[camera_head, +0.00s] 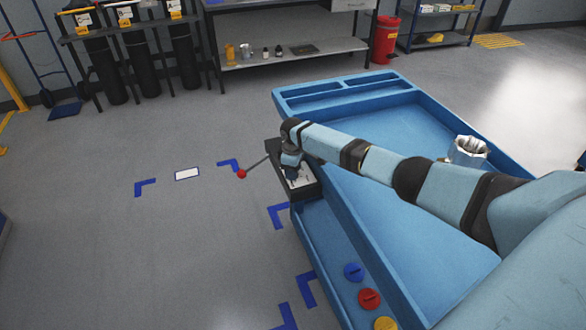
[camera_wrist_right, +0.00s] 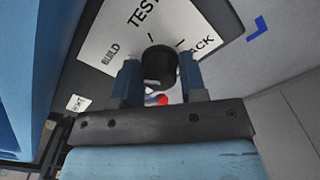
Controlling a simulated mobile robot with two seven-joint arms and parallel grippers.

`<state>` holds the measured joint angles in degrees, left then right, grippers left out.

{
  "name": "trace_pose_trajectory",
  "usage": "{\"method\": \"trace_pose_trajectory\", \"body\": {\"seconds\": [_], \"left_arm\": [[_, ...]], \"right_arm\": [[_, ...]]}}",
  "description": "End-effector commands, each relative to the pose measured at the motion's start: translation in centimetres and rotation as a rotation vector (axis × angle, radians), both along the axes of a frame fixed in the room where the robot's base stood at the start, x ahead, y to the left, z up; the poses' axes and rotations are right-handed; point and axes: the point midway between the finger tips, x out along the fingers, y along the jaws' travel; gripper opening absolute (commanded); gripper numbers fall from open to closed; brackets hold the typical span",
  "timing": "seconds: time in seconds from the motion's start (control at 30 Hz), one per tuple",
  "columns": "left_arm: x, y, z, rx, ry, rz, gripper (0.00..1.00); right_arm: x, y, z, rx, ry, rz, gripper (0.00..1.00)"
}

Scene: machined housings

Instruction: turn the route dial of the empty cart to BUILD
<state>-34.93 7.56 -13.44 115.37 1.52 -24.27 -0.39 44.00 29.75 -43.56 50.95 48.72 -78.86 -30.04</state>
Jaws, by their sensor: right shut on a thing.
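The blue cart (camera_head: 345,180) stands on the right, and its large top tray looks bare. A dark box with a white label plate (camera_head: 303,176) is fixed at its left edge. In the right wrist view the label plate (camera_wrist_right: 112,38) reads BUILD, TEST and a partly hidden word ending in ACK. The black round dial knob (camera_wrist_right: 159,64) sits between the fingers of my right gripper (camera_wrist_right: 159,80), which is shut on it. It also shows from above as my right gripper (camera_head: 291,163) over the box. Which word the dial points to I cannot tell. My left gripper is out of view.
A thin lever with a red ball (camera_head: 241,174) juts left from the box. Blue, red and yellow knobs (camera_head: 368,298) lie on the cart's lower ledge. A silvery cup-like thing (camera_head: 468,151) is at the right. Floor to the left is free, with blue corner marks (camera_head: 145,187).

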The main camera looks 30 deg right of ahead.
Motion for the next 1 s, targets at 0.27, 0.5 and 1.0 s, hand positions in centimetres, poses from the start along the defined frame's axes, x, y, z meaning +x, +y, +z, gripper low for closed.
{"method": "trace_pose_trajectory", "body": {"seconds": [0.27, 0.5, 1.0], "left_arm": [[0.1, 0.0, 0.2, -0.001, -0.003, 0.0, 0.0], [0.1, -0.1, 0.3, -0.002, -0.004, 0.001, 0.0], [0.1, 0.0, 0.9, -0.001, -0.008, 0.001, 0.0]], "right_arm": [[-0.1, 0.0, -0.1, 0.0, 0.002, 0.0, 0.15], [-0.1, 0.0, -0.1, 0.0, 0.001, 0.0, 0.64], [0.0, 0.0, 4.5, 0.0, -0.002, 0.001, 0.64]]}}
